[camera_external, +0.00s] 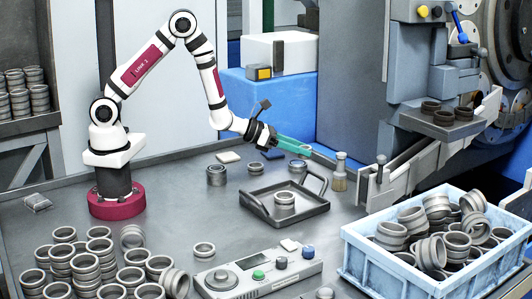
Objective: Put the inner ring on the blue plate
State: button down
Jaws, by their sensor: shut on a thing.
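My gripper (273,137) is shut at the end of the arm, above the back middle of the bench. A teal-handled tool (294,146) extends from its jaws down to the right, and the jaws appear closed on its handle. A small dark blue plate (273,154) lies on the bench just below the gripper. A ring (298,165) stands below the handle, partly hidden. Another ring (285,199) sits in the dark tray (262,211). A single ring (204,249) lies at the front, and a darker ring (216,174) stands further back. Which is the inner ring, I cannot tell.
Many rings (86,265) are piled at front left. A light blue crate (365,262) full of rings stands at front right. A control box (258,272) lies at the front. A brush-like piece (340,178) is by the grinder.

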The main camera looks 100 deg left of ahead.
jog(key=s+a+n+g+y, duration=0.3)
jog(key=a+n+y, duration=0.2)
jog(key=a, duration=0.5)
jog(key=n+g+y, duration=0.4)
jog(key=n+g, duration=0.1)
send_over(270, 154)
jog(key=f, duration=0.6)
jog(key=shift+w+d+f, duration=0.15)
jog(key=shift+d+f, duration=0.05)
jog(key=f, duration=0.4)
jog(key=shift+a, duration=0.3)
jog(key=shift+f, duration=0.15)
jog(key=shift+f, duration=0.1)
jog(key=shift+c, duration=2)
grip_release()
jog(key=shift+f, duration=0.1)
